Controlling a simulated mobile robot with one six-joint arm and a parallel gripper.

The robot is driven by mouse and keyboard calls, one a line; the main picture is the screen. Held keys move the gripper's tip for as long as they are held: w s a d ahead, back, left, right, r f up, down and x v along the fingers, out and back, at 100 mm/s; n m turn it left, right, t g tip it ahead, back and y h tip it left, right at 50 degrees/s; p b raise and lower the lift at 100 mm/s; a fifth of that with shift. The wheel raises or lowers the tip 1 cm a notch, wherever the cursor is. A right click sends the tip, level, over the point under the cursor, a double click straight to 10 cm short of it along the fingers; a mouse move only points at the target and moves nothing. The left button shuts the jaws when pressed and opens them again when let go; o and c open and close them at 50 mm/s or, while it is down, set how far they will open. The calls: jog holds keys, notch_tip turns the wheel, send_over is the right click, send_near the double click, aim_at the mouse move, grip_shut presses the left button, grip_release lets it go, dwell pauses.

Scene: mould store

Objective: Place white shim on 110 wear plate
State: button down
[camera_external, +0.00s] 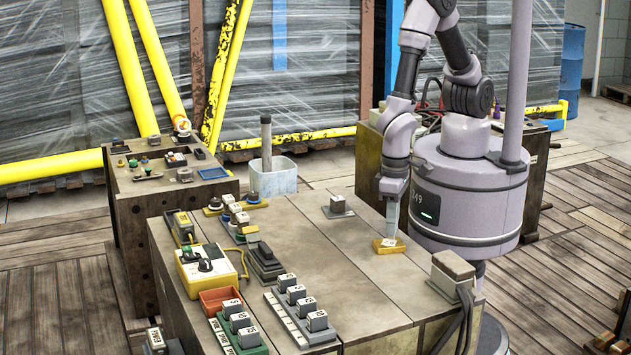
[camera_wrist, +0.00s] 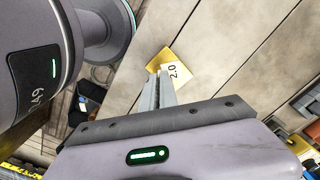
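My gripper (camera_external: 389,234) points down at a small yellow block (camera_external: 379,250) on the right part of the bench top. The block has a white piece marked with dark figures on its top; in the wrist view this white piece (camera_wrist: 171,72) reads like "20" or "2.0". I cannot tell whether it is a loose shim or a label. In the wrist view my gripper's fingers (camera_wrist: 158,92) lie close together, their tips at the near edge of the yellow block (camera_wrist: 155,64). Whether they grip anything is not clear. No plate readable as 110 shows.
A grey plate with a small block (camera_external: 338,207) stands behind left. Rows of tagged blocks (camera_external: 298,310), an orange bin (camera_external: 220,299) and a yellow control box (camera_external: 205,268) crowd the left and front. A brown-topped block with cables (camera_external: 453,266) sits at the right edge. The bench middle is clear.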

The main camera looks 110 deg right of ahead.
jog(key=shift+r, duration=0.1)
jog(key=c, duration=1.6)
grip_release()
jog(key=shift+c, duration=0.2)
jog(key=d+r+n+t+y+p, duration=0.1)
jog(key=d+r+p, duration=0.2)
jog(key=r, duration=1)
jog(key=d+r+n+t+p, duration=0.1)
jog(key=d+r+p, duration=0.15)
jog(key=r, duration=0.95)
jog(key=s+d+r+n+t+y, duration=0.1)
jog(key=s+d+r+n+t, duration=0.1)
jog(key=s+r, duration=0.6)
jog(key=shift+d+r+n+t, duration=0.3)
jog(key=shift+d+r+t, duration=0.45)
jog(key=shift+t, duration=0.15)
